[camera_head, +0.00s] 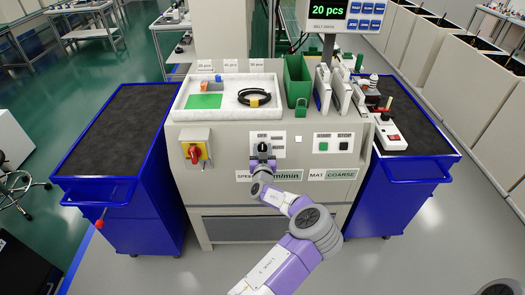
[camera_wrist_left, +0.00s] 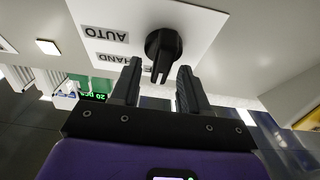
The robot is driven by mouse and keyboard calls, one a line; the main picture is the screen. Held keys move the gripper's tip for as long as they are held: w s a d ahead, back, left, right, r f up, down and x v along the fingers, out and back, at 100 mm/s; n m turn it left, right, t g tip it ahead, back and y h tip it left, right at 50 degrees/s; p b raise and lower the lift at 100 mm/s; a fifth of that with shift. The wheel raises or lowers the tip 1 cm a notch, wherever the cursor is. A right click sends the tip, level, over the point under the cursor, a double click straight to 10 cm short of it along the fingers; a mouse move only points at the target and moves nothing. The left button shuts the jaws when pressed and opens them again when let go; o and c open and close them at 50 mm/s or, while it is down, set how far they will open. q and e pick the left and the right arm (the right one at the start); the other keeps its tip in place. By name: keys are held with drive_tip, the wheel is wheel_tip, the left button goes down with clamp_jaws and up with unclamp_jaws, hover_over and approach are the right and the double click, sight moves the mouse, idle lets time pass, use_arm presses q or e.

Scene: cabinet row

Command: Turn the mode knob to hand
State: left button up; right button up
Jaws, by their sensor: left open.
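The black mode knob (camera_head: 263,147) sits on a white plate on the cabinet's front, with small labels above it. In the left wrist view the knob (camera_wrist_left: 163,48) appears with its grip bar toward me, and the plate reads AUTO (camera_wrist_left: 106,34) and HAND (camera_wrist_left: 112,58) upside down. Which label the knob points at I cannot tell. My left gripper (camera_head: 262,163) is just in front of and slightly below the knob. Its fingers (camera_wrist_left: 158,76) are apart and empty, the knob lying beyond the gap between the tips; no contact is clear. My right gripper is not in view.
A red-and-yellow switch (camera_head: 195,153) is left of the knob. A white tray (camera_head: 185,113) and green bin (camera_head: 297,82) stand on top. Blue carts (camera_head: 117,195) flank the cabinet.

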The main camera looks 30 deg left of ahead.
use_arm(q)
drive_tip(key=shift+c, duration=0.3)
clamp_jaws()
drive_tip(key=shift+m+h, duration=0.3)
drive_tip(key=shift+m, duration=0.1)
drive_tip(key=m+h, duration=0.1)
drive_tip(key=m, duration=0.1)
drive_tip(key=m+t, duration=0.1)
drive_tip(key=m, duration=0.1)
drive_tip(key=shift+d+m+h, duration=0.1)
drive_tip(key=shift+m+h, duration=0.2)
drive_tip(key=shift+h, duration=0.1)
drive_tip(key=shift+w+d+m+h, duration=0.1)
drive_tip(key=shift+m+h, duration=0.55)
drive_tip(key=shift+m, duration=0.75)
drive_tip(key=shift+w+d+m+h, duration=0.1)
drive_tip(key=shift+m+h, duration=0.55)
drive_tip(key=shift+m, duration=0.75)
drive_tip(key=shift+p, duration=0.3)
drive_tip(key=shift+o, duration=0.3)
unclamp_jaws()
